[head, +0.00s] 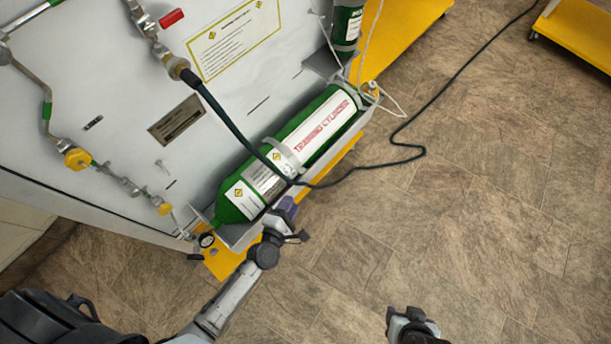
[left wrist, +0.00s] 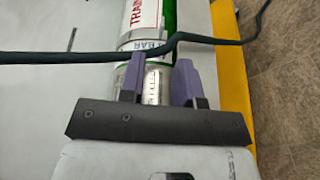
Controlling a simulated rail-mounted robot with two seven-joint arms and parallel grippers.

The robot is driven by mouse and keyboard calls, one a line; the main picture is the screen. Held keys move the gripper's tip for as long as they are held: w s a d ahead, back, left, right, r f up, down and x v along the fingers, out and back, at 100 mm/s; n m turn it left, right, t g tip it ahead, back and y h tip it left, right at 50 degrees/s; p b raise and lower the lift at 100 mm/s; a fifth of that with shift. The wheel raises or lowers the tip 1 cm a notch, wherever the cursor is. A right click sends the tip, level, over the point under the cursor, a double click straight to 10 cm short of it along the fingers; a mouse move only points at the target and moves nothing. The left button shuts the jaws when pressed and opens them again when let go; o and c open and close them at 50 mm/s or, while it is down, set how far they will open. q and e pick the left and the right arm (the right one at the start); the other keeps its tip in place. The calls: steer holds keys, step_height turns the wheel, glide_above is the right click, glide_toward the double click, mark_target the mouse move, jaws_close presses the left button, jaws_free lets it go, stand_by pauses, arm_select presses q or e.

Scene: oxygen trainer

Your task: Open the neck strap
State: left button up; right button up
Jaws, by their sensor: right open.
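The green training cylinder (head: 318,125) lies in a grey cradle along the white panel. A grey strap (head: 284,156) crosses its body; I cannot make out its fastening or tell whether it is closed. The cylinder's white labelled part also shows in the left wrist view (left wrist: 142,14). My left gripper (head: 286,208) is at the cylinder's near side, close to its lower-left part. In the left wrist view its two purple fingers (left wrist: 160,82) stand apart, with a silvery surface visible between and beyond them. My right gripper (head: 408,318) is open and empty over the floor, away from the cylinder.
A dark green hose (head: 240,137) runs from the panel's fitting across the cylinder and out over the floor; it also crosses just beyond my left fingers (left wrist: 90,57). The floor (head: 470,200) to the right is mostly clear.

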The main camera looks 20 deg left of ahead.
mark_target(306, 171)
arm_select(q)
steer(key=shift+n, duration=0.4)
steer(key=w+f+b, duration=0.1)
steer(key=w, duration=0.3)
steer(key=w+f+b, duration=0.1)
steer(key=w, duration=0.4)
steer(key=w+f+b, duration=0.1)
steer(key=w, duration=0.3)
steer(key=shift+w+a+f, duration=0.2)
steer(key=shift+w+f, duration=0.1)
steer(key=shift+c, duration=0.3)
steer(key=shift+c, duration=1.4)
jaws_close()
